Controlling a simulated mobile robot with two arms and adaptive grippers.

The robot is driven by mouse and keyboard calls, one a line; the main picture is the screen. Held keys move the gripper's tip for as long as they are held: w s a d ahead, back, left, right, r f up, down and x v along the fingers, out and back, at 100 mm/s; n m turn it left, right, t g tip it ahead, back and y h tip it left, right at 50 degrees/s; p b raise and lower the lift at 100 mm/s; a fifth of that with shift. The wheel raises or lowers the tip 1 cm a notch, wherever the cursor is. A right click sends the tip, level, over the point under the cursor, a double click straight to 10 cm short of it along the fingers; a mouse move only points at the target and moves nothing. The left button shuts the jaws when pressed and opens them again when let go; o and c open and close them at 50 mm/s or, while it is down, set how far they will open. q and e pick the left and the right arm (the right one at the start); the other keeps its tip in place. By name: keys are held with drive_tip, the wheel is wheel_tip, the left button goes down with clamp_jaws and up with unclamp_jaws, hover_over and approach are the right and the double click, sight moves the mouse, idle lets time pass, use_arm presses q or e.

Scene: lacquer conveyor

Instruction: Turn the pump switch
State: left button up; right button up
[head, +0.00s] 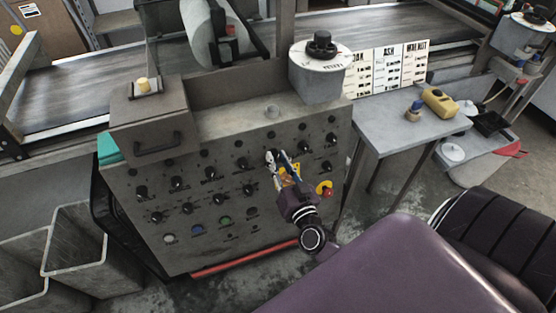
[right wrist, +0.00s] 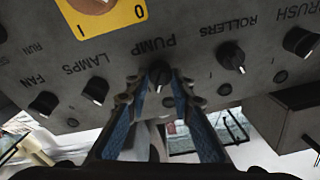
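The pump switch (right wrist: 160,76) is a small black knob on the grey control panel (head: 200,250), under the label PUMP, which reads upside down in the right wrist view. My right gripper (right wrist: 158,82) has its two blue-padded fingers on either side of this knob, with the tips close to it; whether they touch it is hard to tell. In the head view the right gripper (head: 279,159) reaches the panel's right half and hides much of the knob. My left gripper is not in view.
Neighbouring knobs are rollers (right wrist: 231,57), lamps (right wrist: 95,91) and fan (right wrist: 43,103). A yellow 0/1 switch plate (right wrist: 105,14) sits close by. A red stop button (head: 324,189) is right of my gripper. A side table (head: 395,135) stands right of the panel, bins (head: 75,245) left.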

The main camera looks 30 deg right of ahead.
clamp_jaws()
drive_tip(key=n+p, duration=0.2)
drive_tip(key=shift+r+n+y+p, duration=0.15)
drive_tip(key=shift+n+y+p, duration=0.15)
drive_tip(key=shift+n, duration=0.1)
drive_tip(key=n+p, duration=0.2)
drive_tip(key=n, duration=0.1)
drive_tip(key=shift+y, duration=0.3)
drive_tip(key=n+y+p, duration=0.1)
drive_tip(key=n+p, duration=0.2)
drive_tip(key=n, duration=0.1)
drive_tip(key=shift+n+g+y+p, duration=0.3)
drive_tip(key=shift+n+p, duration=0.8)
drive_tip(key=shift+n, duration=0.7)
